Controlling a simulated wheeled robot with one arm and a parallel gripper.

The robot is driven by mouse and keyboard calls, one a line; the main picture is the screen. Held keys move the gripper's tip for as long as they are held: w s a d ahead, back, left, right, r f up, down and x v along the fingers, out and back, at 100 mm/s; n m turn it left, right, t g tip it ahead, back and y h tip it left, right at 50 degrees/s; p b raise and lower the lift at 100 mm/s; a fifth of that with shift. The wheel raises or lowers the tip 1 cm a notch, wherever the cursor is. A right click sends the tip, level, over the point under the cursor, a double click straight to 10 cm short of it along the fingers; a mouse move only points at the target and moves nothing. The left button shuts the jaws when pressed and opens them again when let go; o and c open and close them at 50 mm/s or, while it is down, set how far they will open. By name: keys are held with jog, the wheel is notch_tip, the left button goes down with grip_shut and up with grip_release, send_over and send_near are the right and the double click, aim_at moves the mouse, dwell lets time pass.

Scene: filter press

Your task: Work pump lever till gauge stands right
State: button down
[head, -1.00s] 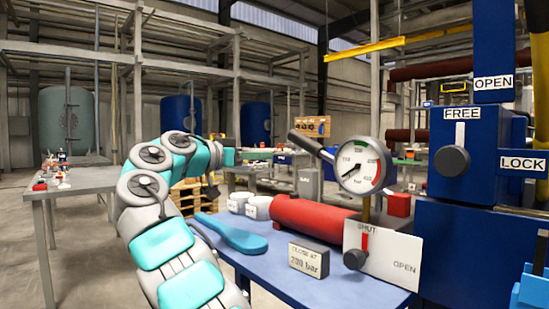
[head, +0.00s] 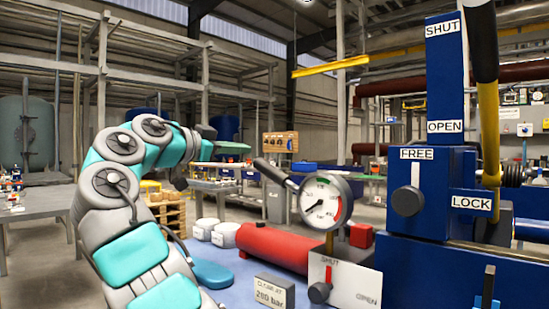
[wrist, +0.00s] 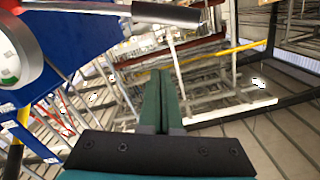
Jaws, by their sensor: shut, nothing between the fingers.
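The pump lever (head: 275,173), with a dark grip, slants up to the left from behind the gauge. Its grip also crosses the top of the wrist view (wrist: 165,14). The round gauge (head: 322,203) has a green band at the top and a red one at right. Its needle points to the lower left, off the green. The gauge shows partly at the wrist view's left edge (wrist: 12,65). My gripper (head: 236,147) is left of and slightly above the lever's tip, apart from it. Its fingers (wrist: 160,98) are together and empty.
The valve's red pointer (head: 328,272) is at SHUT. A knob (head: 407,200) points to FREE on the blue press at right.

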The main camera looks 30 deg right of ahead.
jog(key=shift+s+r, duration=0.1)
jog(key=shift+r, duration=0.05)
jog(key=w+d+f, duration=0.4)
jog(key=w+d, duration=0.1)
jog(key=d, duration=0.4)
jog(key=shift+w+d, duration=0.2)
jog(key=shift+d, duration=0.1)
dwell(0.3)
jog(key=shift+f, duration=0.1)
